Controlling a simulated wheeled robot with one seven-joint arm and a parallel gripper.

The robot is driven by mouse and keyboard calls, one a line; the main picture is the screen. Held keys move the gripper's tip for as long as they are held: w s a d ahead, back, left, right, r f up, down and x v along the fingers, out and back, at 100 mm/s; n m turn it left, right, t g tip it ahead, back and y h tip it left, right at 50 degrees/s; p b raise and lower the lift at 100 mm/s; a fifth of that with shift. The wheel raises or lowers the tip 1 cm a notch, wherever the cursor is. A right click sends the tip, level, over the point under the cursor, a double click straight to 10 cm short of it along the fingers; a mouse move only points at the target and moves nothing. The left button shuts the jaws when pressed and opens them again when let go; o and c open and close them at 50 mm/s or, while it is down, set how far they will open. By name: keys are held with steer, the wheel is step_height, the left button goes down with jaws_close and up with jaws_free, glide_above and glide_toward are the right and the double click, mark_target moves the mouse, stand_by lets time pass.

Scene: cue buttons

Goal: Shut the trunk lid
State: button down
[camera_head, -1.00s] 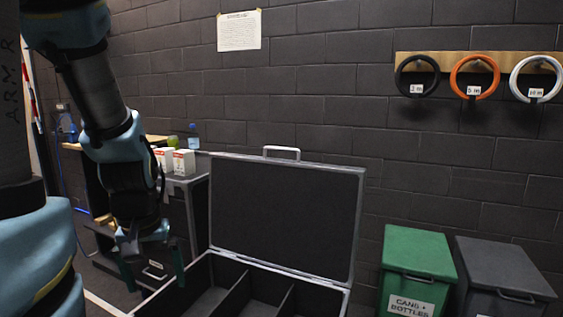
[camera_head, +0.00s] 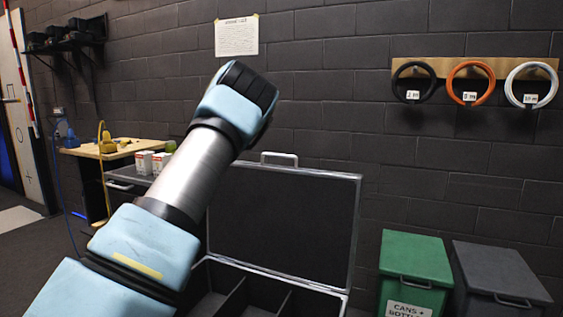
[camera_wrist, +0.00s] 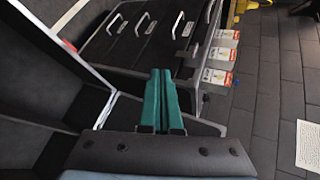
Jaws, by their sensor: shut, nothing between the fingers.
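The trunk lid (camera_head: 284,215) stands open and upright at the back of the trunk, with a metal rim and a handle (camera_head: 279,156) on its top edge. The trunk's open box (camera_head: 250,292) shows dark compartments below it, partly hidden by my arm. My gripper is out of sight in the head view. In the wrist view my gripper (camera_wrist: 160,98) shows its two green fingers together, with nothing between them. The lid's dark panel and pale rim (camera_wrist: 65,60) appear at the left of that view, apart from the fingertips.
A drawer cabinet (camera_wrist: 150,35) stands beside the trunk, with white-and-red boxes (camera_head: 150,163) on top. A green bin (camera_head: 415,262) and a grey bin (camera_head: 500,275) stand at the right. Coiled rings hang on the wall rack (camera_head: 472,68).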

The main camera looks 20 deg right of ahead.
steer(key=w+d+r+m+t+h, duration=0.2)
steer(key=w+d+r+m+t, duration=0.25)
steer(key=d+m, duration=0.25)
steer(key=m+g+h+p, duration=0.1)
steer(key=m+g+h, duration=0.1)
steer(key=m+h, duration=1.65)
glide_toward(281, 167)
step_height(281, 167, up, 5)
steer(key=s+m+y, duration=0.1)
steer(key=m+y, duration=0.2)
steer(key=p+x, duration=0.3)
steer(key=x, duration=0.5)
steer(key=shift+s+d+f, duration=0.15)
steer(key=shift+d+f, duration=0.05)
steer(key=shift+d, duration=0.05)
steer(key=shift+p+x, duration=0.35)
steer(key=shift+x, duration=0.4)
steer(key=shift+f, duration=0.1)
